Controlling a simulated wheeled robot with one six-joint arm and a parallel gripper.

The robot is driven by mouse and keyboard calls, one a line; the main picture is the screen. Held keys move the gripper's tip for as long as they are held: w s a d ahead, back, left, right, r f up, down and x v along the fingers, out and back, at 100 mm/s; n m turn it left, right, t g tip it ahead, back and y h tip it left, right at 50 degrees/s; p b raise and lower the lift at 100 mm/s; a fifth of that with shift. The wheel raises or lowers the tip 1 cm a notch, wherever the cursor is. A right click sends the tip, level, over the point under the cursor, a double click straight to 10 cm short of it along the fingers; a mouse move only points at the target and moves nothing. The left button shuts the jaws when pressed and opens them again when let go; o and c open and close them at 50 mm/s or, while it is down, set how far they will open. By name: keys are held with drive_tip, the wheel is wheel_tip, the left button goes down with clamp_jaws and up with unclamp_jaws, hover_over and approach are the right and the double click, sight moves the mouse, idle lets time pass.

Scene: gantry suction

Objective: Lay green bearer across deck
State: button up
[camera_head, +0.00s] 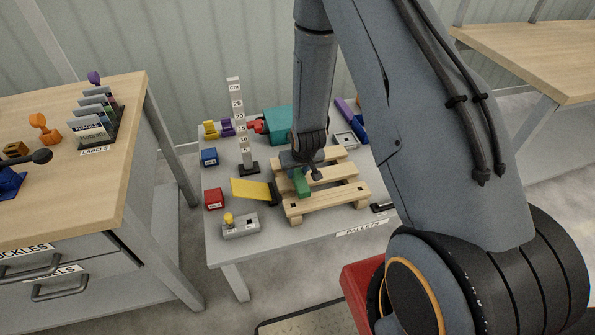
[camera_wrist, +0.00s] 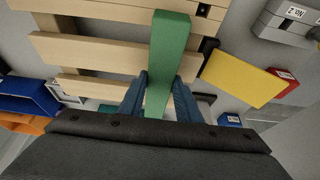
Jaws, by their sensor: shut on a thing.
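The green bearer (camera_wrist: 167,60) is a long bar held between the two blue fingers of my gripper (camera_wrist: 160,95). In the head view the bearer (camera_head: 301,183) shows below my gripper (camera_head: 305,165), over the left part of the wooden pallet. The pallet deck (camera_head: 335,191) has pale slats with gaps between them. In the wrist view the bearer runs across the direction of the deck slats (camera_wrist: 95,52), near their ends. I cannot tell whether it touches the slats.
A yellow plate (camera_head: 251,190) stands just left of the pallet, also in the wrist view (camera_wrist: 240,78). A height gauge (camera_head: 243,135), a red block (camera_head: 214,199), a blue block (camera_head: 209,157), a teal box (camera_head: 279,124) and a grey control box (camera_head: 240,226) share the table.

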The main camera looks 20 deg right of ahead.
drive_tip(key=shift+f+b, duration=0.55)
drive_tip(key=shift+f, duration=0.45)
drive_tip(key=o, duration=1.2)
drive_tip(key=shift+r, duration=0.1)
drive_tip(key=shift+v, duration=3.85)
drive_tip(key=shift+r, duration=0.1)
